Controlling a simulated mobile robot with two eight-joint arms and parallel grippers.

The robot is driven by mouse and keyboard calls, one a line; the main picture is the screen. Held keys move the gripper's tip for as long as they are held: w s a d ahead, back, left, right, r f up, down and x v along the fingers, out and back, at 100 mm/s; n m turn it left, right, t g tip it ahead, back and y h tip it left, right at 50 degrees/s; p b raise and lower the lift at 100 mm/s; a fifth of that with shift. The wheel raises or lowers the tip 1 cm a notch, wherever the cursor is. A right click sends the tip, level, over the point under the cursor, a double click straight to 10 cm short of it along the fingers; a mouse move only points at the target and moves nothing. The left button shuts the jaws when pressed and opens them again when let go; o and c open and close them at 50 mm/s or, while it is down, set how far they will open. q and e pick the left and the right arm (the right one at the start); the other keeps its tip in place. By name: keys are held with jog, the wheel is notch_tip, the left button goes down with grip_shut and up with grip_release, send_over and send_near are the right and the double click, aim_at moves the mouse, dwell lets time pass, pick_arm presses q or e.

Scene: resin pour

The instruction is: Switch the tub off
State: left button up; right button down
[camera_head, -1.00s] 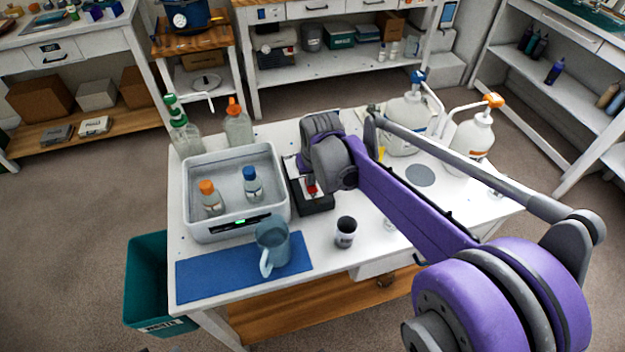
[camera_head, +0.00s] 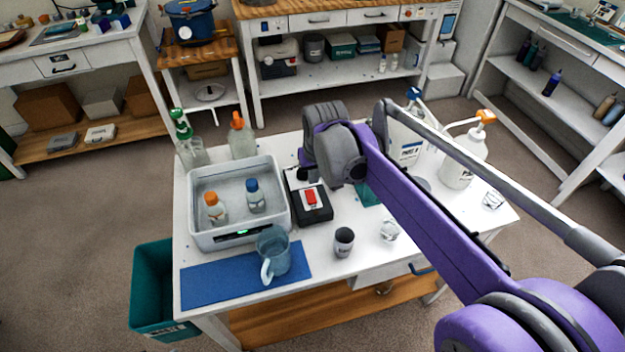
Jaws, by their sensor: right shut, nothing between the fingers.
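The grey-white tub (camera_head: 199,228) stands on the white table. Two bottles, one orange-capped (camera_head: 213,207) and one blue-capped (camera_head: 256,195), stand in it. A dark display strip with a small pale-green mark is on its front wall. Right of the tub is a black box with a red rocker switch (camera_head: 311,199), in plain view. My right gripper (camera_head: 302,174) is shut and empty, mostly hidden under its grey wrist. It is behind the red switch in the picture and looks apart from it. My left gripper is not in view.
A blue mat (camera_head: 215,285) with a blue-grey jug (camera_head: 273,254) lies in front of the tub. A dark cup (camera_head: 344,241) and a clear cup (camera_head: 389,230) stand to the right. White pump jugs (camera_head: 463,155) are at the back right, glass bottles behind the tub.

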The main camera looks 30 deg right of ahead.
jog(key=v, duration=0.2)
jog(key=s+v, duration=0.1)
jog(key=v, duration=0.1)
jog(key=shift+s+a+r, duration=0.1)
jog(key=shift+r, duration=0.1)
dwell(0.3)
jog(key=s+a+f+n+t+p, duration=0.1)
jog(key=s+a+f, duration=0.3)
jog(key=s, duration=0.4)
jog(key=s+a+f+n+t+p, duration=0.1)
jog(key=s+a+f, duration=0.3)
jog(key=s, duration=0.4)
jog(key=shift+a+f+n+y+p, duration=0.3)
jog(key=shift+a+y+p, duration=0.1)
jog(key=shift+a+p, duration=0.15)
jog(key=shift+s+d, duration=0.1)
jog(key=shift+s, duration=0.05)
dwell(0.4)
